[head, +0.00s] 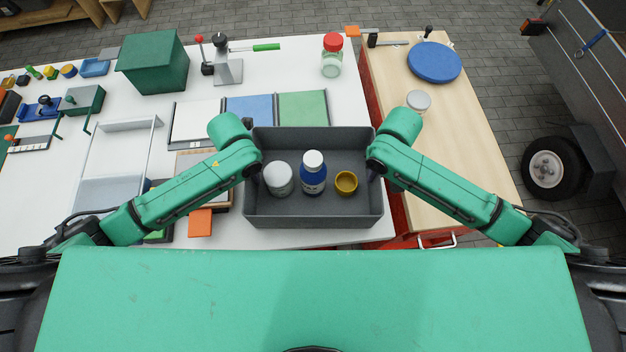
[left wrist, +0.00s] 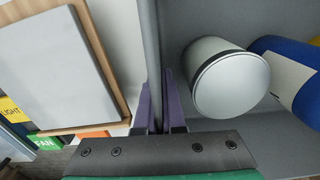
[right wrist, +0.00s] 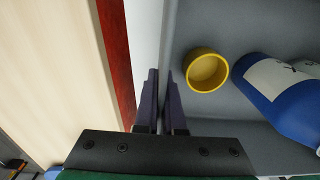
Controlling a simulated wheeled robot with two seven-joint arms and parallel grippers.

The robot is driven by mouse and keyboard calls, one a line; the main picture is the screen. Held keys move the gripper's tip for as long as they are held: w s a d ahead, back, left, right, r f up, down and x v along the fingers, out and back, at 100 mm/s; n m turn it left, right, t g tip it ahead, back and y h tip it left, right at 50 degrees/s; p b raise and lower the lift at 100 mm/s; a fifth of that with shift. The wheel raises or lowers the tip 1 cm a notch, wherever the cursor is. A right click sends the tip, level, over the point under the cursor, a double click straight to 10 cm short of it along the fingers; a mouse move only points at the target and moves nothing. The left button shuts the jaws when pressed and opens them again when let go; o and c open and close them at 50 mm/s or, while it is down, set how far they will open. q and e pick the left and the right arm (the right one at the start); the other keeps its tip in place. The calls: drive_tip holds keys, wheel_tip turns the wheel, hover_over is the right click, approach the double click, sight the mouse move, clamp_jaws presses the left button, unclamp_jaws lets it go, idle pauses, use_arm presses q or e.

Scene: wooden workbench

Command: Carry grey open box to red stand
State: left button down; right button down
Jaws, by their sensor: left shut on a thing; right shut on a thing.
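The grey open box (head: 315,214) is between my two grippers in the head view. It holds a grey-white can (head: 278,180), a blue bottle with a white cap (head: 313,178) and a yellow cup (head: 346,182). My left gripper (head: 254,170) is shut on its left wall, also in the left wrist view (left wrist: 159,105). My right gripper (head: 375,170) is shut on its right wall, also in the right wrist view (right wrist: 160,95). The red stand (head: 403,222), with a pale wooden top (head: 468,140), is at the right. Whether the box is raised is unclear.
The white bench (head: 345,100) lies under and left of the box. A red-lidded jar (head: 332,56) stands beyond it. On the wooden top are a white-lidded jar (head: 418,101) and a blue disc (head: 434,62). The top's near part looks clear.

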use_arm(q)
drive_tip(key=shift+w+a+r, duration=0.1)
drive_tip(key=shift+r, duration=0.05)
use_arm(e)
drive_tip(key=shift+w+r, duration=0.1)
drive_tip(key=shift+r, duration=0.1)
idle(0.3)
